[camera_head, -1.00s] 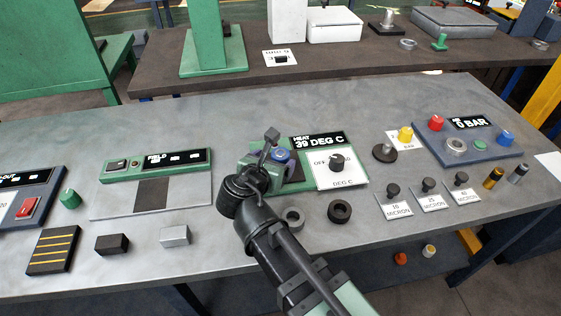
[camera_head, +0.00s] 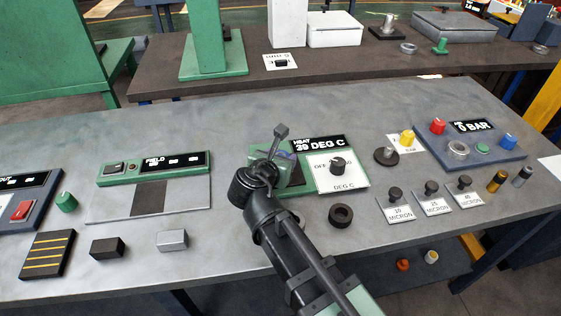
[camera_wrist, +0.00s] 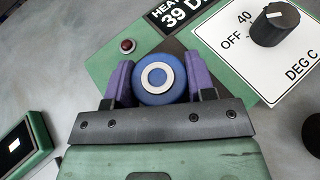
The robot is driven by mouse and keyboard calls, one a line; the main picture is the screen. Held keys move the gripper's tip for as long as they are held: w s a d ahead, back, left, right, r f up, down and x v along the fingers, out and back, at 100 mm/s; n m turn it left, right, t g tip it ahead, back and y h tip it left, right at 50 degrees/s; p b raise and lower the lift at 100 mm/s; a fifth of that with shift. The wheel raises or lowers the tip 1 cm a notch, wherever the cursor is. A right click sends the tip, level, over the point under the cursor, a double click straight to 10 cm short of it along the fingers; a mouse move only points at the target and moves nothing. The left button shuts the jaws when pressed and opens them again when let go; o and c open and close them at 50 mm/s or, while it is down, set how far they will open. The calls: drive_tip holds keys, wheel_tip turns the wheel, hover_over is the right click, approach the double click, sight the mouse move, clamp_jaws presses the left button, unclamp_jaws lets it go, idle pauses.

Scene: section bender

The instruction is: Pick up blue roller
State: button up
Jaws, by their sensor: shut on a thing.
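The blue roller (camera_wrist: 158,79) shows in the wrist view as a round blue end with a pale ring around a blue centre. The purple fingers of my gripper (camera_wrist: 158,88) stand on its left and right sides and are shut on it. Behind it is the green heater base (camera_wrist: 115,55); I cannot tell whether the roller touches it. In the head view my gripper (camera_head: 284,158) is over the left part of the heater unit, and the arm and gripper largely hide the roller.
The heater's dial plate (camera_head: 337,177) is close on the right, its display (camera_head: 318,143) behind. A black ring (camera_head: 340,214) lies in front. The field unit (camera_head: 153,166) is on the left. Several micron plugs (camera_head: 431,190) and the pressure panel (camera_head: 470,148) are on the right.

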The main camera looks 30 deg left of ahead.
drive_tip(key=shift+r, duration=0.15)
wheel_tip(320, 180, up, 20)
drive_tip(key=p, duration=2)
